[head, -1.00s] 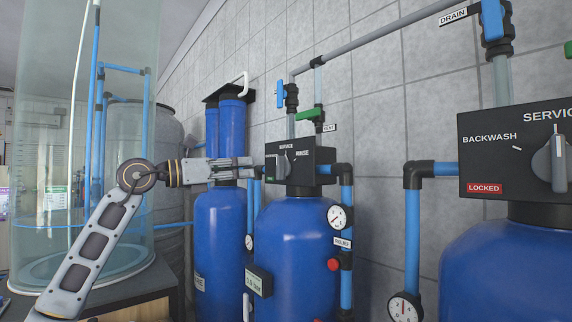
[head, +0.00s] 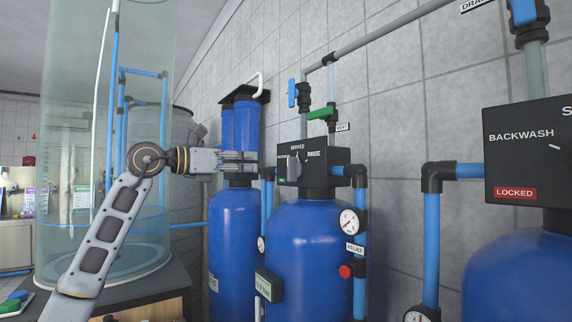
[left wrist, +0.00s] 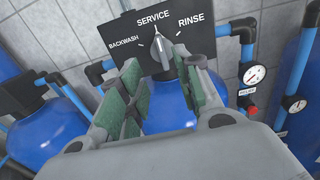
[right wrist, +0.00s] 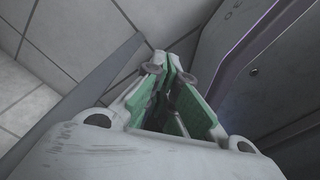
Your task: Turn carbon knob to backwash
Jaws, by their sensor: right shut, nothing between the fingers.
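A black valve head (head: 325,165) with a grey knob (head: 295,165) sits on a blue tank (head: 312,250). In the left wrist view the knob (left wrist: 162,48) is upright, pointing toward SERVICE, with BACKWASH to the left and RINSE to the right. My left gripper (head: 256,162) is just left of the valve head in the head view. In the left wrist view its green-padded fingers (left wrist: 158,78) are open and empty, with the knob beyond the gap between them. The label on the tank is too small to read. My right gripper (right wrist: 171,66) is shut and empty, near grey tiles.
A second valve panel (head: 530,140) marked LOCKED stands at the right on another blue tank. Blue pipes (head: 361,235), gauges (head: 349,221) and a green-handled valve (head: 320,111) surround the first valve head. A clear cylindrical tank (head: 75,150) stands behind my left arm.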

